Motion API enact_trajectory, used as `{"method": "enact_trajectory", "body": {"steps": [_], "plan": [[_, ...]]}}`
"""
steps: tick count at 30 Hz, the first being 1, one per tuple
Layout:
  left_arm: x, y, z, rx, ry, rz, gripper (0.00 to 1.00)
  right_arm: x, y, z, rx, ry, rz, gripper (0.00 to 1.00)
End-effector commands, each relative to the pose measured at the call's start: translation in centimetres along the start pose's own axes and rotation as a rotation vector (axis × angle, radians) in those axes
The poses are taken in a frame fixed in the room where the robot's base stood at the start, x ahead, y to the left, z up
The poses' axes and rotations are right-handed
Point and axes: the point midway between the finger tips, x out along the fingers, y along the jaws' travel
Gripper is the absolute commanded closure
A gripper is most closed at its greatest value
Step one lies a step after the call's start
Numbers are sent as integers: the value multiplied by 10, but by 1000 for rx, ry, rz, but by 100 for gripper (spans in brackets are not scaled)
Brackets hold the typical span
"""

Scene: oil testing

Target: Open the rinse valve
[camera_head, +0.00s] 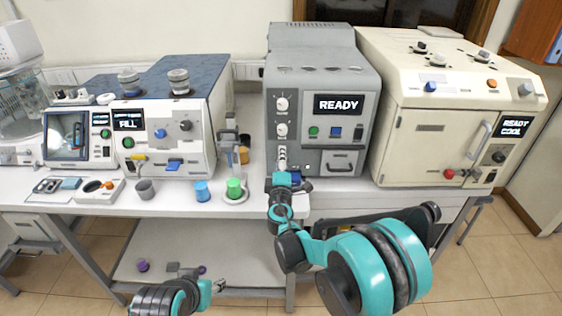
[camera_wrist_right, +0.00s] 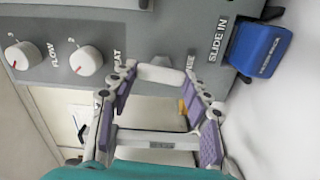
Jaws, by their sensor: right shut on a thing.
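The grey READY machine (camera_head: 325,90) stands at the back centre, with two white round knobs down its front left. In the right wrist view, a white handle (camera_wrist_right: 160,74) lies between my right fingertips (camera_wrist_right: 160,78). It sits on the grey panel beside a label ending in "SE", partly covered by a finger; I take it as the rinse valve. My right gripper (camera_head: 282,168) is shut on it, and in the head view the gripper hides most of it. My left gripper (camera_head: 198,280) is low at the bottom, below the table top and away from the machines; its finger gap is unclear.
The FLOW knob (camera_wrist_right: 22,55) and another white knob (camera_wrist_right: 86,62) are close to my right gripper. A blue SLIDE IN block (camera_wrist_right: 260,48) is at its other side. A cream machine (camera_head: 440,110) stands right.

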Motion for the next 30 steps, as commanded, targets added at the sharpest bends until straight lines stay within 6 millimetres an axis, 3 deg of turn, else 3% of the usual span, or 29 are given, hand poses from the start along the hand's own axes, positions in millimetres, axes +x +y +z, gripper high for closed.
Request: {"method": "enact_trajectory", "body": {"steps": [9,25,26,27,30], "plan": [[1,0,1,0,0,0,51,0,-1,0,-109,0,0,81],[1,0,1,0,0,0,51,0,-1,0,-130,0,0,81],[1,0,1,0,0,0,51,0,-1,0,-130,0,0,45],[1,0,1,0,0,0,51,0,-1,0,-129,0,0,34],[1,0,1,0,0,0,51,0,-1,0,-129,0,0,31]]}}
